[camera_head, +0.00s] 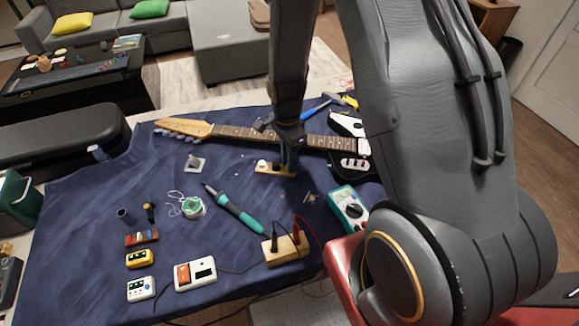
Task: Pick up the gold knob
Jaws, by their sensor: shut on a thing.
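My gripper (288,158) points down at the right part of a small light wooden block (260,171) on the blue cloth. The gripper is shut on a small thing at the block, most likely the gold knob. My fingers hide that knob, so its colour and whether it touches the block cannot be told. A white knob (262,164) stands on the block's left end, just left of my gripper. A dark spot shows on the block between the white knob and my fingers.
An electric guitar (240,132) lies behind the block. A green soldering iron (236,211), a solder spool (192,206) and a teal multimeter (348,207) lie nearby. A wooden block with leads (281,253) stands in front. The cloth (90,205) is clear at left.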

